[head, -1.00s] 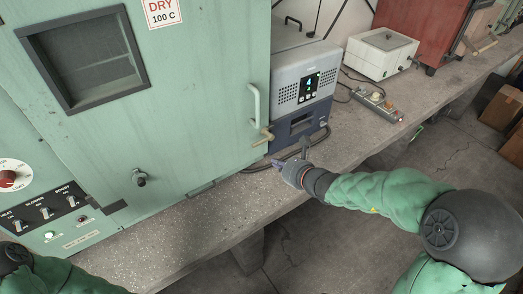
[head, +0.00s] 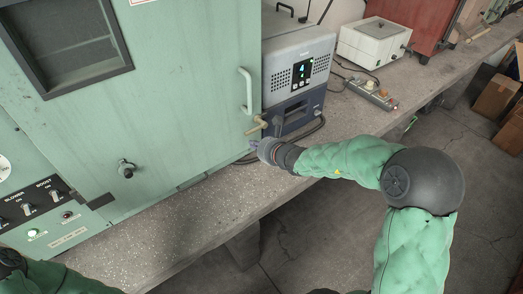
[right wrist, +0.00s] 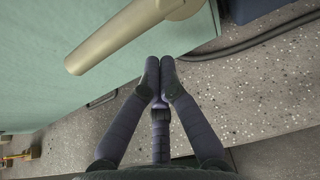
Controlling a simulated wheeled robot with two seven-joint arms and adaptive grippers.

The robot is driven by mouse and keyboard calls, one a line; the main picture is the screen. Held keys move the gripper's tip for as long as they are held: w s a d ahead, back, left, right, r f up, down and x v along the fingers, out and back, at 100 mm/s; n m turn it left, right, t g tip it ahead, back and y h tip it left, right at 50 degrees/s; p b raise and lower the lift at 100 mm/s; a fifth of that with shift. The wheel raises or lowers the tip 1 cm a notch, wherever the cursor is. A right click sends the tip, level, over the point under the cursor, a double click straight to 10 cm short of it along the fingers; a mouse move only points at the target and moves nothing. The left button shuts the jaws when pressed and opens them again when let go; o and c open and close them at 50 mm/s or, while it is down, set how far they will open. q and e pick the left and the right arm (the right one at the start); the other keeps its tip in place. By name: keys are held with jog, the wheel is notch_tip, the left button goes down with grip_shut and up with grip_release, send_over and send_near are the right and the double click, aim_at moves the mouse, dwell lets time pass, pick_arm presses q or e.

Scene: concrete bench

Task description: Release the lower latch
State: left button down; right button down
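The lower latch (head: 258,127) is a tan lever at the right edge of the big green oven door (head: 190,110), below a pale vertical handle (head: 246,91). Its rounded bar (right wrist: 130,38) fills the top of the right wrist view, slanting down to the left. My right gripper (head: 254,146) is just below the latch in the head view. In the right wrist view its dark fingertips (right wrist: 160,68) are together with nothing seen between them. They appear apart from the lever. My left gripper is out of view; only part of my left arm shows at the lower left.
A blue-grey device (head: 296,75) with a lit display stands right of the oven, with a black cable (head: 314,134) at its base. A white box (head: 374,42) and a power strip (head: 374,94) sit farther right. The speckled bench (head: 165,230) is clear in front of the oven.

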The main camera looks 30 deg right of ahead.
jog(key=shift+s+d+r, duration=0.1)
jog(key=shift+s+r, duration=0.1)
jog(key=shift+r, duration=0.75)
jog(key=shift+s+r, duration=0.2)
jog(key=shift+r, duration=0.75)
jog(key=shift+p, duration=0.35)
notch_tip(320, 180, up, 6)
jog(key=d+m+t+y+p, duration=0.2)
jog(key=m+y+p, duration=0.6)
jog(key=p, duration=1.6)
jog(key=m, duration=0.3)
jog(key=shift+d+m+t+p, duration=0.3)
jog(key=shift+m+p, duration=0.05)
jog(key=shift+m, duration=0.05)
jog(key=shift+w+d+r, duration=0.1)
